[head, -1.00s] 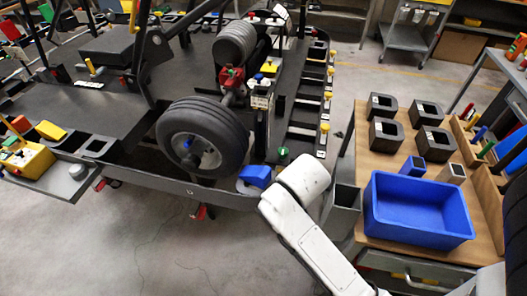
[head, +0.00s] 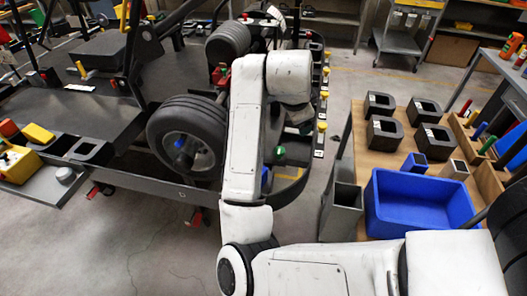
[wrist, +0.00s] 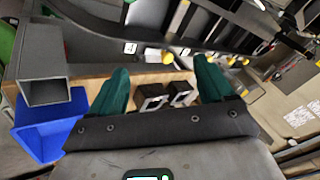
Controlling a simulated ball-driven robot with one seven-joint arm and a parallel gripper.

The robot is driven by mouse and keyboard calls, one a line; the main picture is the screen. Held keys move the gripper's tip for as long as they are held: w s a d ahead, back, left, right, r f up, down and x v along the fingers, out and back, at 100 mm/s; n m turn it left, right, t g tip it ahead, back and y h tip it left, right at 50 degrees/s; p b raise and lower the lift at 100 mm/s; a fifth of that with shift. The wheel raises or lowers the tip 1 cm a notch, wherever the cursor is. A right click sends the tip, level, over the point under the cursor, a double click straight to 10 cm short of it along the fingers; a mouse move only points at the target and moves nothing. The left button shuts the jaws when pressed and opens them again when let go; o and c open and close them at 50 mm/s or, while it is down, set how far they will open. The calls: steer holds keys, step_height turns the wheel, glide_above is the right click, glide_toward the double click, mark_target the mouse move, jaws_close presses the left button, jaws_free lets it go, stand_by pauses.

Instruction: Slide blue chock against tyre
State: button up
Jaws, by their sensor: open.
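The tyre (head: 185,131) is a black wheel with a grey hub and a blue centre, standing upright at the kart's near edge in the head view. My arm crosses just right of it and covers part of its right side. Only a small blue sliver of the chock (head: 266,178) shows beside my arm, right of the tyre; the gap between chock and tyre is hidden. My gripper (wrist: 161,66) has two green fingers spread wide with nothing held between them in the wrist view. The chock and tyre are not recognisable there.
A blue bin (head: 420,203) stands on the wooden bench right of my arm, with several black square holders behind it. A grey square tube (head: 344,208) stands at the bench's left edge. A yellow knob (head: 322,126) is among several along the stand's right edge. Floor at front left is clear.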

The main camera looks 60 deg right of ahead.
steer(key=w+a+f+m+y+b, duration=0.1)
steer(key=a+m+y, duration=0.1)
steer(key=a+m, duration=0.1)
steer(key=w+a+f+m+g+y+b, duration=0.1)
steer(key=a+m+y, duration=0.1)
steer(key=a+m, duration=0.1)
steer(key=w+a+f+m+y+b, duration=0.1)
steer(key=a+f+m+y, duration=0.1)
steer(key=a, duration=0.3)
steer(key=shift+a+m, duration=0.2)
steer(key=shift+m, duration=0.7)
steer(key=shift+f, duration=0.1)
step_height(320, 180, down, 11)
steer(key=shift+r+p, duration=0.2)
steer(key=shift+p, duration=0.2)
steer(key=c, duration=1)
steer(key=o, duration=1.1)
